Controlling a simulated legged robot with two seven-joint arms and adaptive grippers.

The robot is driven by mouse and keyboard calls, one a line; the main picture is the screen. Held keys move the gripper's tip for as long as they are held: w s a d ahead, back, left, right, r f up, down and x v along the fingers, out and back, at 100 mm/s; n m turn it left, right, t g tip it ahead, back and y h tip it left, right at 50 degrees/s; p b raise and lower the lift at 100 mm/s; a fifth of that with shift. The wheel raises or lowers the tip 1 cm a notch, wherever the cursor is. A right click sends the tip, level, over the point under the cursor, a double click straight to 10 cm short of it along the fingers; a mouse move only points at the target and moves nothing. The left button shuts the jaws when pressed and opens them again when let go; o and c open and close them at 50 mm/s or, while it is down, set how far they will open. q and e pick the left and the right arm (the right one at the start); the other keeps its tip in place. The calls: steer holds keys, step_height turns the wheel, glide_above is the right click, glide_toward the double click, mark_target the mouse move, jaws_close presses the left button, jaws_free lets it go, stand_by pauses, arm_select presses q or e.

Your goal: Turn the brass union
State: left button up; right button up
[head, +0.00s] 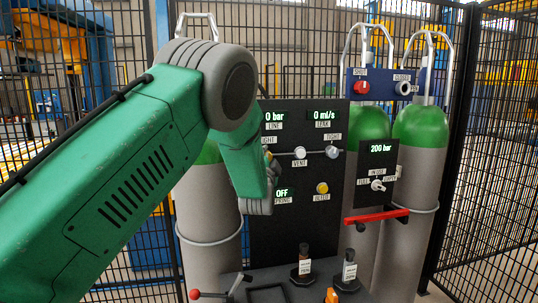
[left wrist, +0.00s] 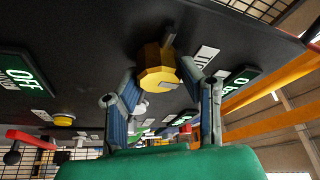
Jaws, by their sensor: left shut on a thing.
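The brass union (left wrist: 157,72) is a yellow, faceted fitting with a small grey stem, on the dark panel in the left wrist view. My left gripper (left wrist: 160,84) has one finger on each side of it and is shut on it. In the head view my green left arm covers the gripper and nearly all of the union. My right gripper is in neither view.
Two green-topped grey cylinders (head: 418,190) stand at the right, another behind my arm. A red bar (head: 376,215) juts out below the "200 bar" display (head: 381,148). Black mesh fencing (head: 490,150) surrounds the station.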

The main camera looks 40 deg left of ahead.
arm_select(q)
steer(key=shift+s+f+m, duration=0.1)
steer(key=shift+f+m, duration=0.3)
steer(key=shift+m, duration=0.1)
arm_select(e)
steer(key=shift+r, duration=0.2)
arm_select(q)
steer(key=o, duration=1.1)
steer(key=shift+a, duration=0.15)
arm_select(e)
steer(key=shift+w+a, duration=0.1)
arm_select(q)
steer(key=shift+w+a, duration=0.1)
steer(key=shift+w, duration=0.1)
steer(key=shift+r, duration=0.1)
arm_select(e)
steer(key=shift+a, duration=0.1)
arm_select(q)
steer(key=shift+s, duration=0.25)
steer(key=v, duration=1.1)
steer(key=shift+s+d, duration=0.2)
